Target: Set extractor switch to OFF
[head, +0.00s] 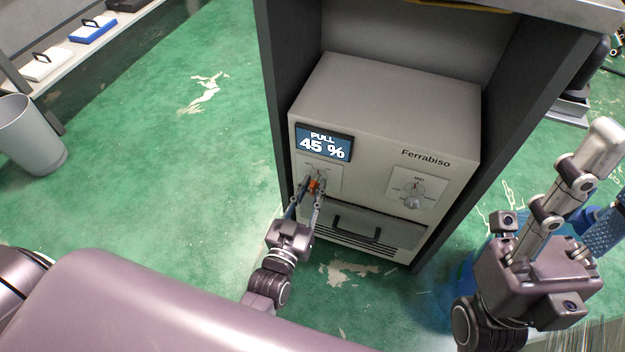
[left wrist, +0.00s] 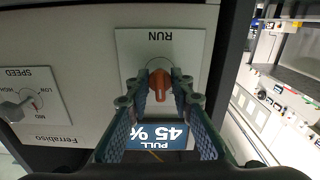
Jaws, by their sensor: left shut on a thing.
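The extractor (head: 385,110) is a light grey box marked Ferrabiso, standing in a dark-framed cabinet. Its display (head: 324,144) reads "PULL 45 %". The orange switch knob (head: 314,185) sits on a pale plate below the display. In the left wrist view, the switch knob (left wrist: 160,82) points along the picture's vertical and RUN is printed upside down on its plate. My left gripper (head: 312,190) is shut on this knob, with a finger on either side. Any OFF mark is hidden or unreadable. My right gripper (head: 612,168) is open and empty at the far right, away from the extractor.
A SPEED dial (head: 412,198) is at the right of the front panel, reading around MID. A drawer with a dark handle (head: 356,228) is below. A grey bin (head: 30,135) and a shelf (head: 70,62) stand at left. Green floor between is clear.

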